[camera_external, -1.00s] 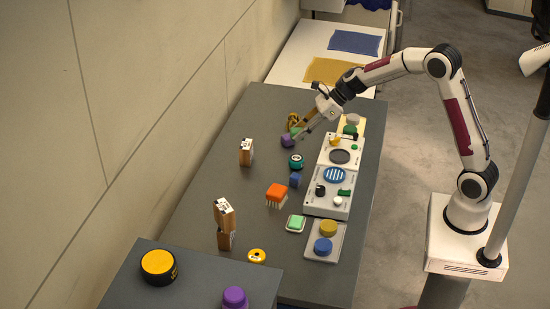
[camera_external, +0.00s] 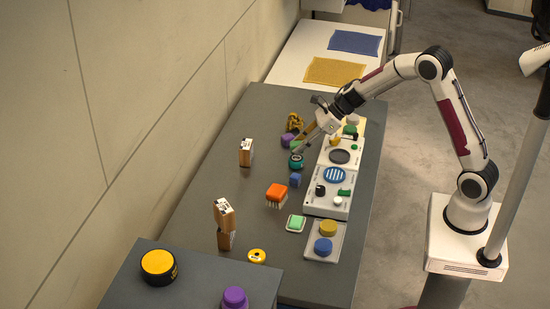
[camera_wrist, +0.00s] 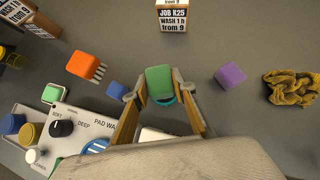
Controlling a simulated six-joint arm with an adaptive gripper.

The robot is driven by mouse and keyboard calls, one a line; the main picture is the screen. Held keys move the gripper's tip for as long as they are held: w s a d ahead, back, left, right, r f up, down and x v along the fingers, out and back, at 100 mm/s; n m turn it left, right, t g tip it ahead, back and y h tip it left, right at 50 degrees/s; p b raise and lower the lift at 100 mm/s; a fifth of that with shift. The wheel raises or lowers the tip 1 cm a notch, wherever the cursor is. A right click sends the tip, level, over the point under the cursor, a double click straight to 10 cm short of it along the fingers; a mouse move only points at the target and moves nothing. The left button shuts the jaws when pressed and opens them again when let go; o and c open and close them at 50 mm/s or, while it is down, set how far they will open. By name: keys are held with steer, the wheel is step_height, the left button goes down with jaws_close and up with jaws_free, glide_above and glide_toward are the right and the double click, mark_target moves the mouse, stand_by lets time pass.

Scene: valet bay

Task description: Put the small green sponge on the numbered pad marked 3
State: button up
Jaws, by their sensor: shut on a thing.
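My gripper (camera_external: 300,146) is shut on the small green sponge, a green block (camera_wrist: 159,80) between the two fingers in the wrist view. The gripper is above the grey table, at the left side of the white panel. A teal round item (camera_external: 296,161) is just below or beside the fingertips; in the wrist view it is partly hidden behind the sponge. The panel (camera_external: 325,205) carries a dark round disc (camera_external: 340,156) and a blue striped disc (camera_external: 334,176). I cannot read a number 3 on any pad.
Near the gripper are a purple block (camera_wrist: 230,75), a crumpled yellow cloth (camera_wrist: 290,88), a blue cube (camera_wrist: 116,90) and an orange brush (camera_wrist: 84,64). Labelled wooden blocks (camera_external: 246,152) stand at the left. A light green pad (camera_external: 296,223) lies left of the tray (camera_external: 312,248).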

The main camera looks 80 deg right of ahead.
steer(key=shift+f, duration=1.35)
steer(key=shift+f, duration=0.1)
steer(key=o, duration=0.9)
steer(key=shift+c, duration=0.2)
steer(key=shift+s+d+r, duration=0.1)
steer(key=shift+s+r, duration=0.15)
steer(key=shift+r, duration=0.2)
steer(key=v, duration=1.1)
steer(key=shift+s, duration=0.15)
steer(key=shift+r, duration=0.1)
